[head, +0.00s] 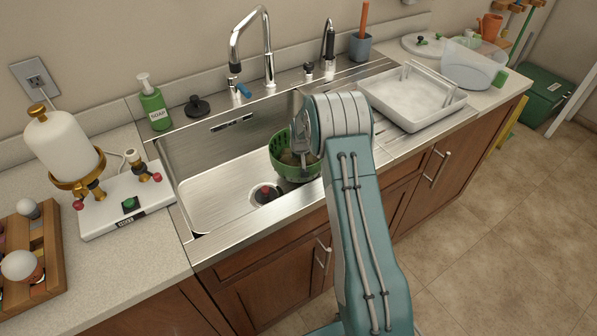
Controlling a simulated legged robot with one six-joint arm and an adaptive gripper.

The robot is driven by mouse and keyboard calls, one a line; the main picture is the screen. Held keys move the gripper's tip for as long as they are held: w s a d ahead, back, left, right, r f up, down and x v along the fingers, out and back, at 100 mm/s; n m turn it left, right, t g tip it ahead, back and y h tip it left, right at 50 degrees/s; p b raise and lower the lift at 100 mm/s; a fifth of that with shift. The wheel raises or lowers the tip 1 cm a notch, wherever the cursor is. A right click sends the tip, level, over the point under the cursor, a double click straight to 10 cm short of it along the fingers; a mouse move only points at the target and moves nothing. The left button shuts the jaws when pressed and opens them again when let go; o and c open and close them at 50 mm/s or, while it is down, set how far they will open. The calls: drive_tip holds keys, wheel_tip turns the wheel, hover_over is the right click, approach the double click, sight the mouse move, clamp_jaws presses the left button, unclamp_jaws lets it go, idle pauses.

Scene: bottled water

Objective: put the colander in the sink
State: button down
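The green colander (297,170) is at the right part of the steel sink (215,160), inside the basin's outline. Something brownish shows inside it. I cannot tell whether it rests on the sink floor or hangs above it. My gripper (301,150) reaches down at the colander's right side, and my arm hides part of both. The fingertips are too small and covered to show whether they hold the rim. The sink's left part is empty apart from a dark drain with a red piece (265,194).
A chrome faucet (268,50) stands behind the sink. A green soap bottle (153,104) and a black stopper (197,106) stand on the back ledge. A white tray (412,97) sits to the right. A white dispenser (62,143) and a wooden rack (40,255) stand to the left.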

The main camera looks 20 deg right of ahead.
drive_tip(key=shift+f, duration=2.9)
drive_tip(key=shift+c, duration=2.3)
unclamp_jaws()
drive_tip(key=shift+f, duration=0.1)
